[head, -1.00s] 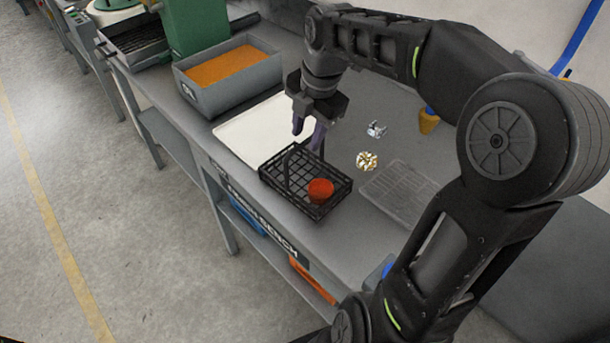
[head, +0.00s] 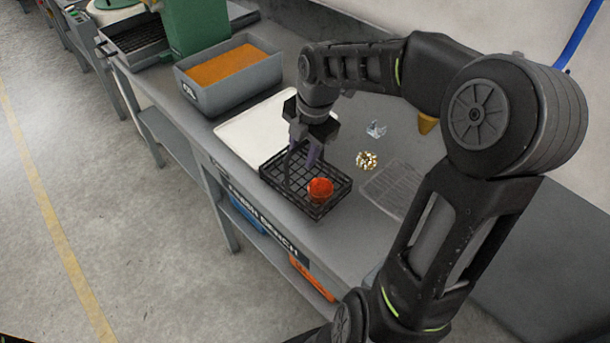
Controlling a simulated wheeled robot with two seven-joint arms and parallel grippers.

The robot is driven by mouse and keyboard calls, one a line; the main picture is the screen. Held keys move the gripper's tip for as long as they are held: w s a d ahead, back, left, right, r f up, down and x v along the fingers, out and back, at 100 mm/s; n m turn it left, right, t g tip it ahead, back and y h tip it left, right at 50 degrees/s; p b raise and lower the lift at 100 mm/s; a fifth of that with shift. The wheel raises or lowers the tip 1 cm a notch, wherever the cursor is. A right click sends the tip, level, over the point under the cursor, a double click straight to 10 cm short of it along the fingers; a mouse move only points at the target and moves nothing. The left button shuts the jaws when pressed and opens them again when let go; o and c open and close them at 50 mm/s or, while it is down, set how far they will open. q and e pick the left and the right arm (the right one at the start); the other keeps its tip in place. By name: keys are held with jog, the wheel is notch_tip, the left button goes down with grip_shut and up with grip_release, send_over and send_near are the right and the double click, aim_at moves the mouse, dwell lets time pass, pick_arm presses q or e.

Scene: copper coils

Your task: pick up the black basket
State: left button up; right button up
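The black basket (head: 276,170) is a shallow lattice crate on the grey bench, with a thin arched handle. A red-orange round object (head: 320,190) sits in its right part. Contact with the handle cannot be made out. My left gripper is not in view.
A white tray (head: 238,134) lies just behind the basket, touching or close to it. A grey bin with orange contents (head: 215,95) stands further left. A flat translucent tray (head: 393,187), gold pieces (head: 366,160) and a silver piece (head: 376,130) lie to the right.

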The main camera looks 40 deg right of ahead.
jog(key=shift+c, duration=0.4)
grip_shut()
dwell(1.3)
